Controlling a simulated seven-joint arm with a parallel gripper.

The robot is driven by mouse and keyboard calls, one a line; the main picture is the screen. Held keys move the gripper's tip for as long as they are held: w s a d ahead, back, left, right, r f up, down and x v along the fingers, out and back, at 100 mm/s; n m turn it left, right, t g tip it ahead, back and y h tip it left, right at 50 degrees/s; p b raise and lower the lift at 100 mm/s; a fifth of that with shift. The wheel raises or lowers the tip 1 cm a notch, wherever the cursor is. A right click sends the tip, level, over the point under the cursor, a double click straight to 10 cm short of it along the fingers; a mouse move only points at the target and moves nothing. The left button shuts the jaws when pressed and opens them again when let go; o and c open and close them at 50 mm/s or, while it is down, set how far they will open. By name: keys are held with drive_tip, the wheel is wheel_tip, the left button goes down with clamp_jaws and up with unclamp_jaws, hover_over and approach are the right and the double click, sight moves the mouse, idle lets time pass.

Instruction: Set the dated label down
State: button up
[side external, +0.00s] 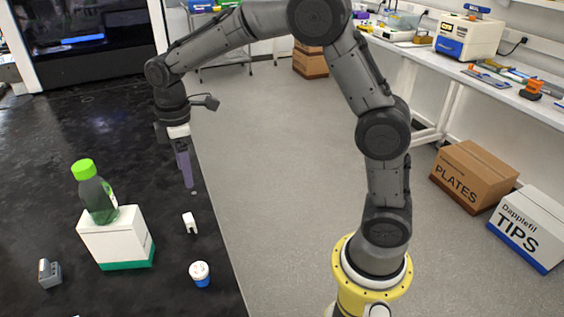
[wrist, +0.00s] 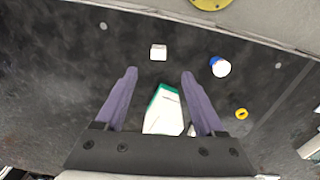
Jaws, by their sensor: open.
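My gripper (side external: 187,168) hangs above the black bench in the side external view, with purple fingers pointing down. In the wrist view its two fingers (wrist: 159,80) are spread wide with nothing held between them. A small white block (side external: 190,222) stands on the bench just below and right of the gripper; it also shows in the wrist view (wrist: 158,52), beyond the fingertips. I cannot make out a dated label for certain on any surface.
A white box with a green base (side external: 115,236) carries a green-capped bottle (side external: 97,190). A white-and-blue round container (side external: 200,273) sits near the bench edge. A grey item (side external: 49,274) lies at left. A yellow ring (wrist: 242,113) shows in the wrist view.

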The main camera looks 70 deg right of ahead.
drive_tip(key=s+d+r+m+t, duration=0.1)
drive_tip(key=s+r+m+t, duration=0.1)
drive_tip(key=s, duration=0.7)
drive_tip(key=s+d+r+m+t, duration=0.1)
drive_tip(key=s+r+m, duration=0.4)
drive_tip(key=s, duration=0.5)
drive_tip(key=shift+s+d+r+t, duration=0.15)
drive_tip(key=shift+d+r+t, duration=0.2)
drive_tip(key=shift+r, duration=0.55)
drive_tip(key=shift+o, duration=0.5)
drive_tip(key=s+f+m+t, duration=0.1)
drive_tip(key=s+f+m, duration=0.1)
drive_tip(key=s, duration=0.5)
drive_tip(key=shift+s+m, duration=0.15)
drive_tip(key=shift+m, duration=0.45)
drive_tip(key=shift+d+f+t, duration=0.1)
drive_tip(key=shift+t, duration=0.15)
